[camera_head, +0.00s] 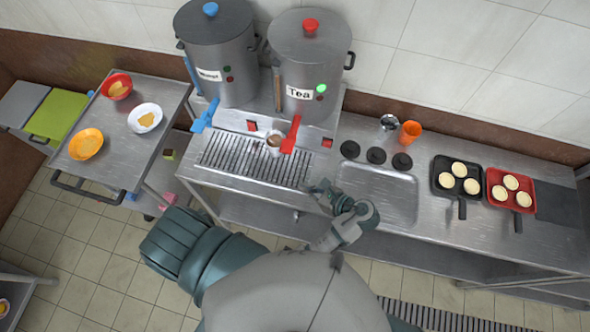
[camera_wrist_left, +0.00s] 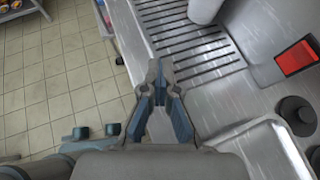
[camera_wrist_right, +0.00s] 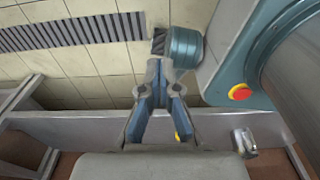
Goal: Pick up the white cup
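The white cup (camera_head: 273,145) stands upright on the slotted drip tray, below the front of the Tea pot and beside its red tap lever. Something brown shows inside it. In the left wrist view part of the cup (camera_wrist_left: 204,9) shows at the top edge. My left gripper (camera_head: 322,189) is over the counter's front edge, right of and nearer than the cup, apart from it. Its fingertips (camera_wrist_left: 161,72) meet with nothing between them. My right gripper (camera_wrist_right: 160,72) shows in the right wrist view, its fingertips together and empty, away from the cup.
The Tea pot (camera_head: 310,60) and another stockpot (camera_head: 217,50) stand behind the drip tray (camera_head: 240,160). The red lever (camera_head: 291,135) hangs close to the cup's right. A sink (camera_head: 385,195), orange cup (camera_head: 410,132) and two pans lie right. A side table (camera_head: 115,165) holds bowls.

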